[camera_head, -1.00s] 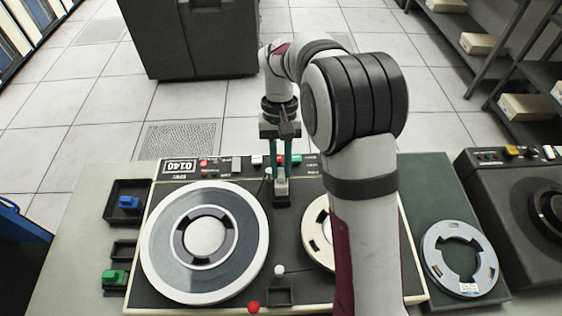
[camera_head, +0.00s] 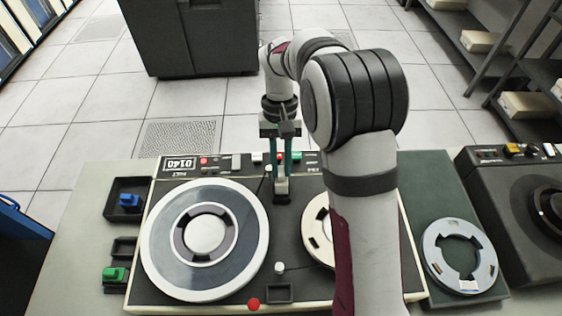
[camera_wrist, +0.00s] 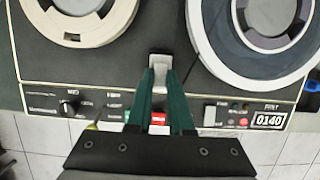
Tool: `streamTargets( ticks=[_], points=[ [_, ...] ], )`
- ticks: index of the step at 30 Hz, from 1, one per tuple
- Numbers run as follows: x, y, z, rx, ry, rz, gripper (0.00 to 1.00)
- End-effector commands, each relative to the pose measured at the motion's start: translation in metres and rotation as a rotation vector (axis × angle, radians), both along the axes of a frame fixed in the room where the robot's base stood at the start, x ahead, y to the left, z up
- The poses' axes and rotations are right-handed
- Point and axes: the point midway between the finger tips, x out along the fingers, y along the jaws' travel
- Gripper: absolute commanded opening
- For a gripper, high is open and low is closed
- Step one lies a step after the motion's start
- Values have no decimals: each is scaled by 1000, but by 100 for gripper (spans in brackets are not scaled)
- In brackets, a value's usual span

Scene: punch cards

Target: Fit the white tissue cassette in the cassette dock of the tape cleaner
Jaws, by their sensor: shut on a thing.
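My gripper (camera_head: 281,172) points down at the back middle of the tape cleaner deck (camera_head: 285,225), between the two reels. In the wrist view its green fingers (camera_wrist: 162,88) are shut on the white tissue cassette (camera_wrist: 160,68), a small pale block. The cassette is at the cassette dock, a small dark-edged fitting (camera_wrist: 160,53) on the deck. The fingers hide much of the cassette, and I cannot tell whether it is fully seated.
A large grey reel (camera_head: 160,245) lies left of the gripper and a cream reel (camera_head: 313,225) right, partly behind my arm. Blue (camera_head: 129,201) and green (camera_head: 114,274) blocks sit in trays at left. The control panel (camera_wrist: 65,102) with switches runs along the back edge.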

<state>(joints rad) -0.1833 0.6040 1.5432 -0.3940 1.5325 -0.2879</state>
Motion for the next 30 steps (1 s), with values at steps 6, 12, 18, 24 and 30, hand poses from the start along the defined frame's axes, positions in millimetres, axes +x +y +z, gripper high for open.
streamTargets(
  ticks=[6,12,18,24,30],
  points=[
    [0,0,-6,0,1,-1,0],
    [0,0,-11,-1,2,0,0],
    [0,0,-15,0,2,0,0],
    [0,0,-16,0,1,0,0],
    [0,0,-16,0,1,0,0]
  ],
)
